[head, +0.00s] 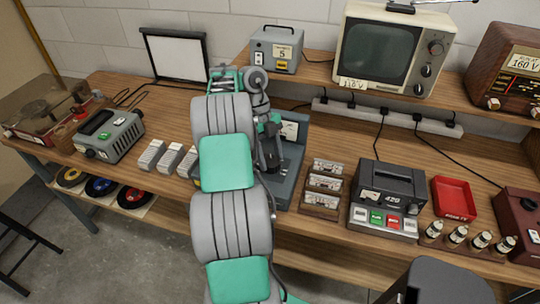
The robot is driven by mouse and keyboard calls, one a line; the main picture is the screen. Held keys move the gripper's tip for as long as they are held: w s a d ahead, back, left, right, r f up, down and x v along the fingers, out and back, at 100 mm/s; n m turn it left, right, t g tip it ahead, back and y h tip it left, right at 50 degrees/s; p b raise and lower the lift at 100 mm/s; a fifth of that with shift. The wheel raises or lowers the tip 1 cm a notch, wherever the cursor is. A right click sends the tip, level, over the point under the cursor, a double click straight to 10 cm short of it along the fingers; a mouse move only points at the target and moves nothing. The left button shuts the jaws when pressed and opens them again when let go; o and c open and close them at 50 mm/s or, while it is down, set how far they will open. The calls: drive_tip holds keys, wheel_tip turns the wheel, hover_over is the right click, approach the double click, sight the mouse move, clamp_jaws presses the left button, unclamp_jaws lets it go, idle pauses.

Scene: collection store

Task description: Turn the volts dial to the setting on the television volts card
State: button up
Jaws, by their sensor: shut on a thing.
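The television (385,50) stands on the raised shelf at the upper right. Its volts card (352,83) hangs at its lower left front and appears to read 110 V. A blue-grey unit with a white meter face (291,130) stands on the bench in the middle, partly covered by my arm. My gripper (273,160) points down at the front of this unit and is shut on what appears to be its volts dial. The dial, its pointer and its markings are hidden behind my gripper, so its setting cannot be read.
A brown radio (510,70) with a 160 V card stands right of the television. A small grey box marked 5 (277,48) is on the shelf.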

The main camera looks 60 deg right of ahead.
drive_tip(key=shift+f, duration=0.1)
drive_tip(key=o, duration=1.4)
drive_tip(key=shift+c, duration=0.2)
